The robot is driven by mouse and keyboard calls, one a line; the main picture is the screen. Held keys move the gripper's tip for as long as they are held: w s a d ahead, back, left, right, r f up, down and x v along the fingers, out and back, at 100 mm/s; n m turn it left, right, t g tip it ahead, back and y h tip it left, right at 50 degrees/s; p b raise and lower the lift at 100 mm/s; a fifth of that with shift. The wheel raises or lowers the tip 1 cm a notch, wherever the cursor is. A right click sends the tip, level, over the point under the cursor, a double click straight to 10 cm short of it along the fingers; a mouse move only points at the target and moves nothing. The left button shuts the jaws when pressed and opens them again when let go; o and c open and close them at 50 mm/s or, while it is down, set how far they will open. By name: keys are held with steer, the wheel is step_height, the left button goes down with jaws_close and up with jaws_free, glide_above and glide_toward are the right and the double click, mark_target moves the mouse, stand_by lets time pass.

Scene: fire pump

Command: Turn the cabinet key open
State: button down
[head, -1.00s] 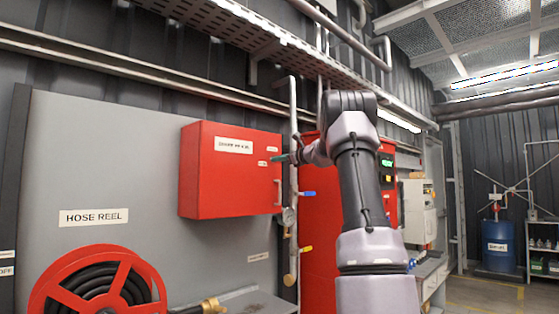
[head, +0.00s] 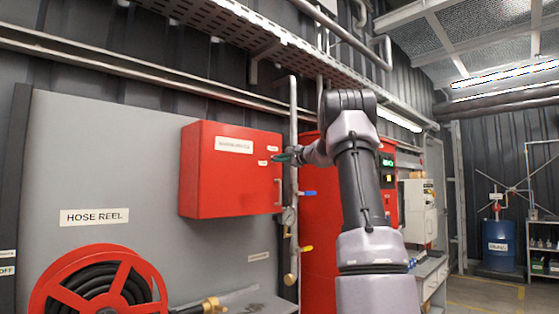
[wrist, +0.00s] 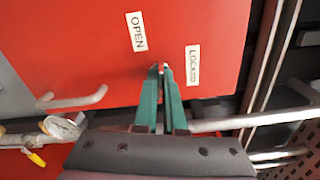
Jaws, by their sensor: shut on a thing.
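The red cabinet (head: 222,180) hangs on the grey wall panel, its door shut. In the wrist view its red front (wrist: 80,45) carries an OPEN label (wrist: 136,31) and a LOCKED label (wrist: 193,65). In the head view my gripper (head: 284,157) is at the cabinet's right edge.
A door handle (wrist: 75,100) is left of my fingers in the wrist view. A hose reel (head: 95,285) is below left.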

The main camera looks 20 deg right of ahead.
steer(key=shift+n, duration=1.2)
steer(key=shift+f, duration=0.1)
steer(key=c, duration=1)
jaws_free()
steer(key=v, duration=1)
steer(key=shift+s, duration=0.4)
steer(key=shift+d, duration=0.15)
